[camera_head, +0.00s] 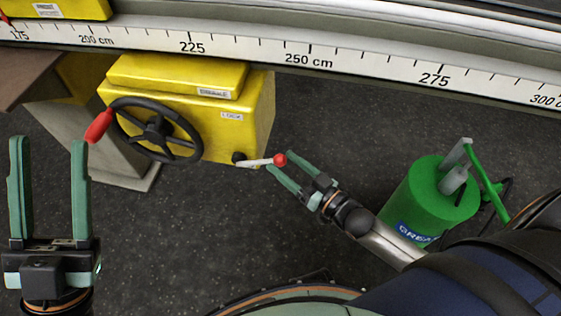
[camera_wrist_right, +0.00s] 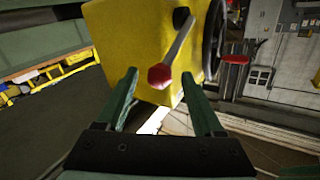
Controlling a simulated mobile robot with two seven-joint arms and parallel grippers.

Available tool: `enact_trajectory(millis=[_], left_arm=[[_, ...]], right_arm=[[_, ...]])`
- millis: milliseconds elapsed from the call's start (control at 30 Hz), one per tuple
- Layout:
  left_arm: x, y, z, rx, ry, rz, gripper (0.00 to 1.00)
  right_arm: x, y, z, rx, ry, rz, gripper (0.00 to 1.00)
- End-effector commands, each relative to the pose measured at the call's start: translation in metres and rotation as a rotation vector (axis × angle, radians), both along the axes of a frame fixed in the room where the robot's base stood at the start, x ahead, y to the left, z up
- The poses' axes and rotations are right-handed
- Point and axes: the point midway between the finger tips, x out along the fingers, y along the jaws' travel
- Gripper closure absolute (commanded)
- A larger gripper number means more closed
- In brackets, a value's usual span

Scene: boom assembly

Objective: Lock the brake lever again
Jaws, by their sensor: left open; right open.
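The brake lever (camera_head: 262,162) is a short pale rod with a red knob, on the lower right of the yellow brake box (camera_head: 245,120), near a label reading LOCK. In the head view it points right, roughly level. My right gripper (camera_head: 279,167) is open, with its fingertips close by the red knob. In the right wrist view the lever's red knob (camera_wrist_right: 160,77) shows between and beyond the open fingers of my right gripper (camera_wrist_right: 161,88). I cannot tell whether they touch. My left gripper (camera_head: 48,142) is open and empty at the far left.
A black handwheel (camera_head: 155,130) with a red handle (camera_head: 100,125) is on the box's front, near my left gripper. A green grease canister (camera_head: 425,200) stands right of my right gripper. A ruled rail (camera_head: 310,62) runs along the back. Dark floor lies between.

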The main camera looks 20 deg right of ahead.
Motion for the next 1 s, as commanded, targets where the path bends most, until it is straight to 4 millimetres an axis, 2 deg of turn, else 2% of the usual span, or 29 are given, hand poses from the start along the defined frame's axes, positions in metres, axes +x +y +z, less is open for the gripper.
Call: enact_trajectory(millis=[200,500,1000], left_arm=[[0.0,0.0,-0.006,-0.003,0.005,-0.006,0.5],[0.0,0.0,-0.006,-0.005,0.007,-0.006,0.5],[0.0,-0.001,-0.006,-0.005,0.006,-0.007,0.5]], right_arm=[[0.017,0.008,-0.001,0.001,0.0,0.0,0.31],[0.019,0.008,0.0,0.001,0.001,0.0,0.31],[0.019,0.008,0.0,0.0,0.001,-0.001,0.86]])
